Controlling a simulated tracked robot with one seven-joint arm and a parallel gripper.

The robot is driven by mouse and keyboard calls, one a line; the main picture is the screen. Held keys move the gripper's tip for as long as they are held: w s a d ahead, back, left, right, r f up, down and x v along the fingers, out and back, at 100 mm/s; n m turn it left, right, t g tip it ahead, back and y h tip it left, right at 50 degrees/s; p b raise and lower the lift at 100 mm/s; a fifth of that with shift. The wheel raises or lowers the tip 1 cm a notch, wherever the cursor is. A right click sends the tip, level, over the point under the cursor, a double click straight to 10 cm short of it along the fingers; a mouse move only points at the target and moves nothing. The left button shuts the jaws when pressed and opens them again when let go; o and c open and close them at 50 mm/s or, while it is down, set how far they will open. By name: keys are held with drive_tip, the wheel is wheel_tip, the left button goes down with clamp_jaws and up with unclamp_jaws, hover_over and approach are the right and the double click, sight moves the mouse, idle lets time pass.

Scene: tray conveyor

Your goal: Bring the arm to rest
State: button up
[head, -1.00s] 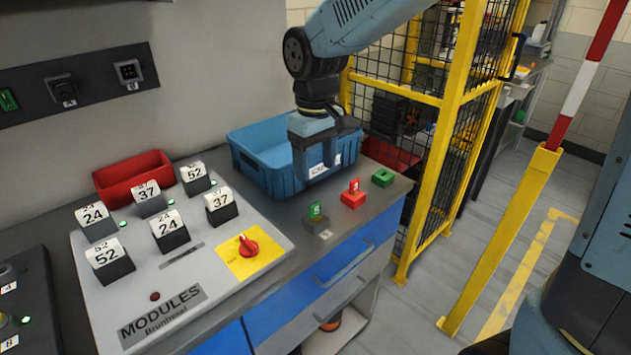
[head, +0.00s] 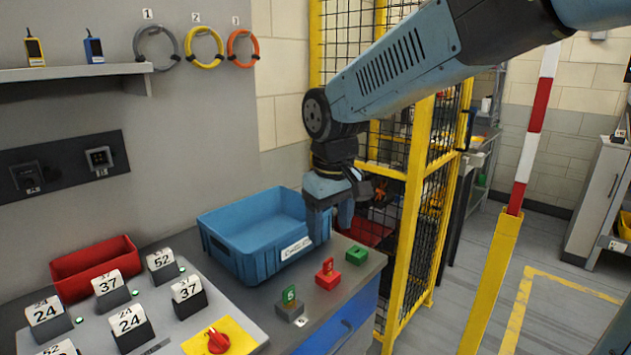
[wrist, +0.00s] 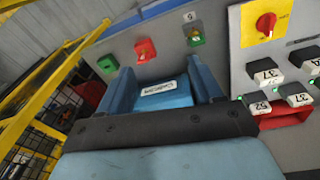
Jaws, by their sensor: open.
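My gripper (head: 333,224) is open and points down beside the right side of the blue bin, above the back of the bench. No object shows between its fingers. In the wrist view my gripper (wrist: 166,82) shows two spread fingers, with the blue bin's labelled wall (wrist: 166,95) seen between them. The blue bin (head: 262,258) stands on the bench and looks empty where its inside shows. From the head view I cannot tell whether a finger touches the bin's rim.
A yellow mesh fence (head: 412,225) stands close to the right of my arm. The module panel with numbered blocks (head: 130,325) and a red tray (head: 95,266) lie left.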

drive_tip(key=s+d+r+m+t, duration=0.2)
drive_tip(key=s+d, duration=0.3)
drive_tip(key=d, duration=0.6)
drive_tip(key=s+d+r+m+t, duration=0.2)
drive_tip(key=s+d+m, duration=0.3)
drive_tip(key=d, duration=0.5)
drive_tip(key=shift+s+d+m, duration=0.3)
drive_tip(key=shift+s+d, duration=0.05)
drive_tip(key=shift+s, duration=0.2)
